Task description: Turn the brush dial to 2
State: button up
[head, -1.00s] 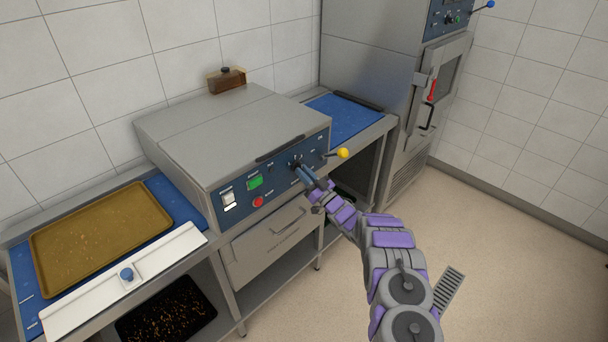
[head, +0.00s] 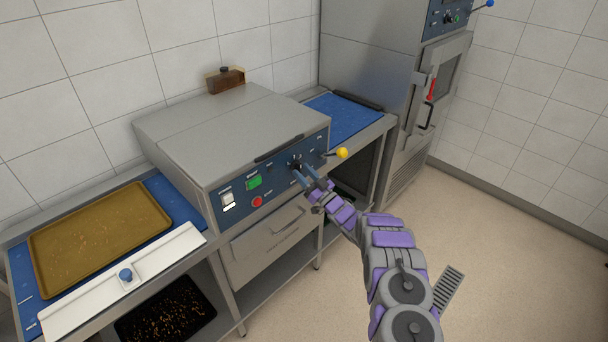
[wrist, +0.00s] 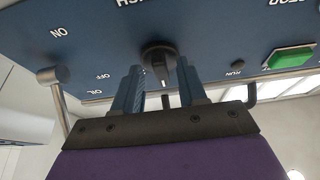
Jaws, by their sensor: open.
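The brush dial is a small black knob (wrist: 157,58) on the blue front panel of the steel machine. In the wrist view it shows a white pointer mark, and I cannot read a number beside it. In the head view the dial (head: 296,161) is at the tips of my gripper (head: 305,170), partly hidden. My gripper (wrist: 160,72) is open, with one blue finger on each side of the dial in the wrist view. I cannot tell whether either finger touches it.
A yellow-knobbed lever (head: 342,153) stands close right of my gripper. A brown tray (head: 98,240) lies on the left belt. Floor is clear at right.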

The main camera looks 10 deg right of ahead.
jog(key=p+v, duration=0.2)
jog(key=v, duration=1.5)
jog(key=shift+f+p, duration=0.15)
jog(key=shift+p, duration=0.15)
jog(key=shift+s+d, duration=0.1)
jog(key=shift+d, duration=0.05)
